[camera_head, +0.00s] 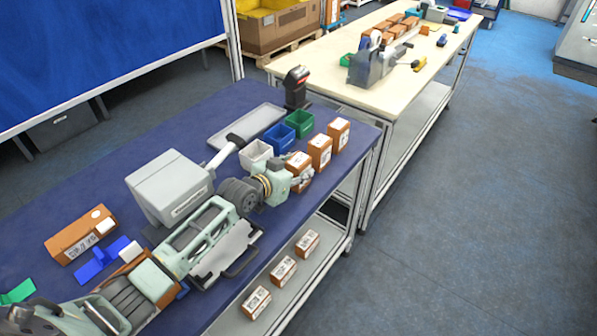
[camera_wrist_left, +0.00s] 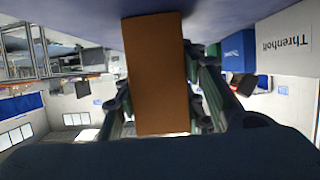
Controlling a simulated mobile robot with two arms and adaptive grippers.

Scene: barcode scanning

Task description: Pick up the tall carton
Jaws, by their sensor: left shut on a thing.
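A brown carton with a white label (camera_head: 297,161) stands upright at the near end of a row of three on the blue table, and I take it as the tall carton. My left gripper (camera_head: 301,181) is shut on it from the near side, with a finger across its lower front. In the left wrist view the carton's plain brown face (camera_wrist_left: 156,75) fills the gap between the fingers. I cannot tell whether its base is clear of the table. The right gripper is not in view.
Two similar cartons stand just behind, one (camera_head: 319,151) close to the held one and one (camera_head: 339,133) further back. White (camera_head: 256,155), blue (camera_head: 279,137) and green (camera_head: 300,123) bins sit to their left. A grey box-shaped machine (camera_head: 170,187) stands left of my arm.

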